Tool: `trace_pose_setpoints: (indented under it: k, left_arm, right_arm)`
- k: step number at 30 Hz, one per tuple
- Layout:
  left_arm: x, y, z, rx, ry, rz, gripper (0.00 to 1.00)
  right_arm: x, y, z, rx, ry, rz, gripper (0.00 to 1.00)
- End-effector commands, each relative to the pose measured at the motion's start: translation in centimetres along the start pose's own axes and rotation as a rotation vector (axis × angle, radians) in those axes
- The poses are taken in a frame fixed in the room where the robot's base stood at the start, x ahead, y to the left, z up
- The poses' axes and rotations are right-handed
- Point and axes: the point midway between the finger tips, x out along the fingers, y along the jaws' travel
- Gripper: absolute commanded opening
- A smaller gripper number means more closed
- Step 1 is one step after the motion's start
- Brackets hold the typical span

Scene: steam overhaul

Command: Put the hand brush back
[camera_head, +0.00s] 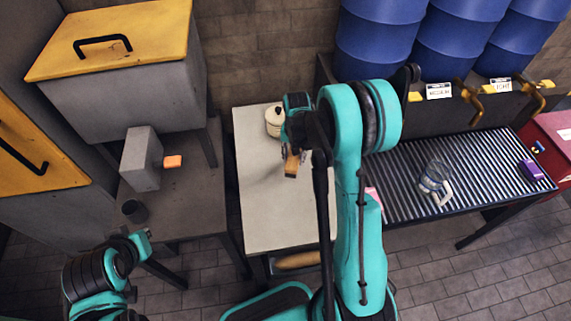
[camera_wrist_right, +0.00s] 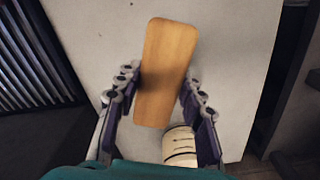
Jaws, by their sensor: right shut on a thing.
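The hand brush (camera_head: 291,166) shows as a light wooden block over the pale table, its bristles not visible. In the right wrist view its flat wooden back (camera_wrist_right: 167,62) lies lengthwise between my finger pads. My right gripper (camera_head: 294,150) is shut on it; the wrist view shows the fingers (camera_wrist_right: 158,90) along both of its long sides. I cannot tell how high the brush is above the table. My left arm is low at the left, with its end (camera_head: 140,243) apart from the table; its fingers are not clear.
A cream lidded jar (camera_head: 274,122) stands at the table's back left, close to the right gripper; the wrist view shows it too (camera_wrist_right: 180,147). The pale table (camera_head: 262,215) is mostly clear in front. A grey workbench (camera_head: 190,205) stands left.

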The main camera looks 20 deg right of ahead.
Motion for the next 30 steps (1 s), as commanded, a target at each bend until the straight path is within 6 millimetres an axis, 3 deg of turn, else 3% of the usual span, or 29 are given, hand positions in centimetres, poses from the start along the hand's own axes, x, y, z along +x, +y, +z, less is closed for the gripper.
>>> trace_pose_setpoints:
  k: [3, 8, 11, 18, 30]
  left_arm:
    - [0.7, 0.0, 0.5, 0.0, 0.0, 0.0, 0.0]
    - [1.0, 0.0, 0.7, 0.0, 0.0, 0.0, 0.0]
    - [1.1, 0.0, 0.8, 0.0, 0.0, 0.0, 0.0]
    - [2.4, 0.0, 1.7, 0.0, 0.0, 0.0, 0.0]
    - [2.6, 0.0, 1.9, 0.0, 0.0, 0.0, 0.0]
  right_arm:
    - [1.7, -2.1, -1.2, 0.0, 0.0, 0.0, 0.15]
    - [2.4, -3.4, -2.0, 0.001, 0.0, 0.0, 0.15]
    - [2.9, -3.5, -2.1, 0.002, 0.0, 0.0, 0.15]
    - [6.3, -3.5, -2.1, 0.003, 0.001, 0.001, 0.15]
    - [6.9, -3.4, -2.1, 0.003, 0.001, 0.001, 0.15]
